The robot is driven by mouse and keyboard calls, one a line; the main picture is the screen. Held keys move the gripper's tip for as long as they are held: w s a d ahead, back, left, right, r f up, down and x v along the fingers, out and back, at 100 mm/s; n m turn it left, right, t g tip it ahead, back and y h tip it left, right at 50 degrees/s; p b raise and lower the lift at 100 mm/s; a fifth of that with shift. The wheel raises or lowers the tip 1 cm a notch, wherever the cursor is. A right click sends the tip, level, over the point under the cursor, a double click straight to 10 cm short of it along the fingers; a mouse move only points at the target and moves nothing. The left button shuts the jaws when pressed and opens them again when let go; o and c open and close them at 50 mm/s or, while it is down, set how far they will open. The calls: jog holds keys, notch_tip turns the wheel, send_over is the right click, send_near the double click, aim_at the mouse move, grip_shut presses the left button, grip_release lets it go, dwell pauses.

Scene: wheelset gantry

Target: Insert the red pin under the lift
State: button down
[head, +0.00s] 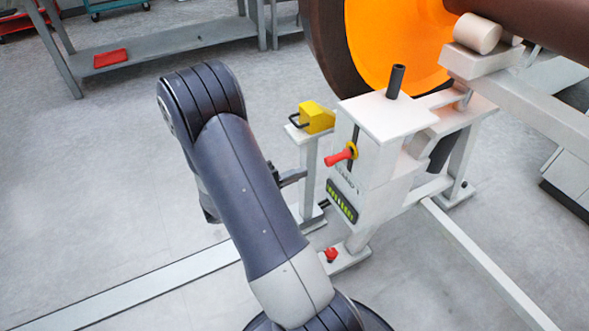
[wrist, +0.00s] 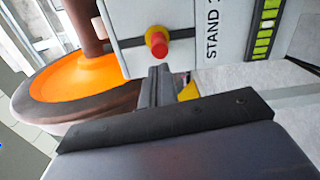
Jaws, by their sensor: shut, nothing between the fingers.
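The red pin (head: 340,156) sticks out of the front face of the white stand (head: 378,120), with a yellow collar around its base beside a dark vertical slot. In the wrist view its round red end (wrist: 157,42) faces me, just beyond the fingertips. My gripper (head: 300,175) is shut and empty, left of the stand and slightly below the pin. Its narrow fingers (wrist: 158,72) show in the wrist view, apart from the pin as far as I can tell. The lift is not clearly identifiable; the pin's inner end is hidden.
A yellow block with a black handle (head: 317,117) sits on a post beside the stand. A green-lit panel (head: 342,200) is below the pin. A red knob (head: 331,255) is at the stand's foot. The orange wheel (head: 400,45) rises behind.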

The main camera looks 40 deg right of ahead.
aim_at(326, 163)
jog(key=shift+p+x, duration=0.45)
jog(key=shift+x, duration=2.3)
jog(key=shift+s+d, duration=0.2)
jog(key=shift+d, duration=0.5)
jog(key=shift+a+b, duration=0.1)
jog(key=shift+b, duration=0.2)
jog(key=shift+b+v, duration=0.6)
jog(key=shift+v, duration=0.7)
jog(key=v, duration=1.1)
jog(key=shift+p, duration=0.4)
jog(key=x, duration=1.1)
jog(key=shift+s+d+r, duration=0.1)
jog(key=shift+d, duration=0.3)
jog(key=shift+x, duration=0.8)
